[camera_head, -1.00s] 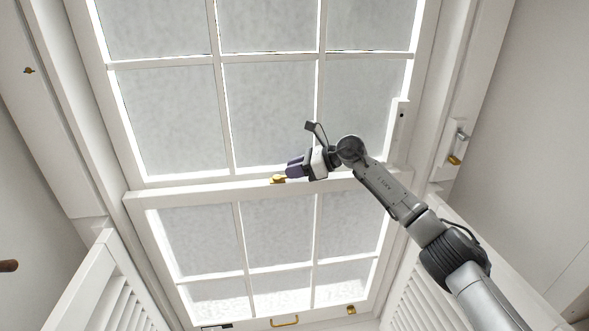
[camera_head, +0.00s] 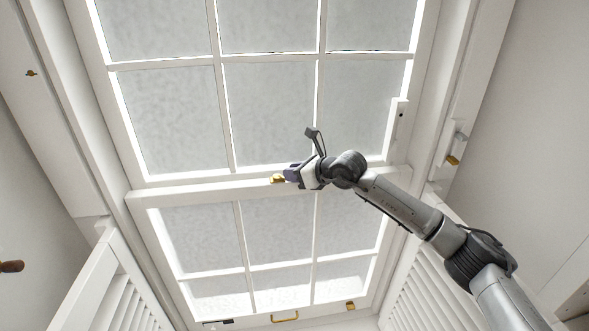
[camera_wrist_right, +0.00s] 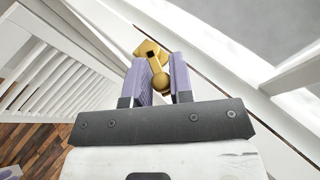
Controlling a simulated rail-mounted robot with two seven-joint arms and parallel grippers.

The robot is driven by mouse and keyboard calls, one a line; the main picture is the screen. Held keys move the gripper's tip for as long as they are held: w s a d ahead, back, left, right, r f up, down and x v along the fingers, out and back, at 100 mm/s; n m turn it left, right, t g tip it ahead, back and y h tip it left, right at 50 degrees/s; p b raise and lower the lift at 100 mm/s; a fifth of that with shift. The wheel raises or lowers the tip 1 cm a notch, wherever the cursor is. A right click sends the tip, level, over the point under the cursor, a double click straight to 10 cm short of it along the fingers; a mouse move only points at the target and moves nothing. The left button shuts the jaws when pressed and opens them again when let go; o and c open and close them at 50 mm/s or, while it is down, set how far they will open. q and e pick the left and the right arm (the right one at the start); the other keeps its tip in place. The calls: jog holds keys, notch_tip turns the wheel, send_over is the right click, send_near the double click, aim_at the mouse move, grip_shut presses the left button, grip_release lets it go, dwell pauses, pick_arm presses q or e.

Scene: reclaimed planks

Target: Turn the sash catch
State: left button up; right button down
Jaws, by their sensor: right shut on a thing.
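The brass sash catch (camera_head: 277,179) sits on the white meeting rail (camera_head: 190,189) between the upper and lower window sashes. In the right wrist view the catch (camera_wrist_right: 152,60) shows its base plate beyond the fingertips and its lever with a round knob between the purple fingers. My right gripper (camera_head: 287,176) reaches in from the right and is shut on the catch's lever; it also shows in the right wrist view (camera_wrist_right: 158,72). In the head view the gripper hides part of the catch. My left gripper is not in view.
A brass pull handle (camera_head: 285,319) and a small brass fitting (camera_head: 350,306) are on the lower sash's bottom rail. White louvred shutters stand at the left (camera_head: 110,290) and right (camera_head: 400,290). A brass fitting (camera_head: 453,160) is on the right frame.

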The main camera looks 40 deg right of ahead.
aim_at(283, 180)
jog(key=shift+s+a+f+m+h+b, duration=0.15)
jog(key=shift+f+m+h+b, duration=0.1)
jog(key=shift+m+h+b, duration=0.2)
jog(key=a+m+h+b, duration=0.1)
jog(key=m+h+b, duration=0.2)
jog(key=b, duration=0.3)
jog(key=a+m+g+h+b, duration=0.1)
jog(key=m+h+b, duration=0.2)
jog(key=b, duration=0.3)
jog(key=a+m+g+h+b, duration=0.1)
jog(key=a+m+h+b, duration=0.1)
jog(key=m+h+b, duration=0.2)
jog(key=shift+s+h+b, duration=0.2)
jog(key=shift+h+b, duration=0.45)
jog(key=shift+b, duration=0.5)
jog(key=shift+w+a+r+m+g+h+b, duration=0.15)
jog(key=shift+a+m+g+h+b, duration=0.1)
jog(key=shift+m+g+h+b, duration=0.75)
jog(key=shift+b, duration=0.35)
jog(key=c, duration=1)
grip_release()
jog(key=shift+c, duration=0.2)
jog(key=shift+a, duration=0.15)
jog(key=shift+r, duration=0.1)
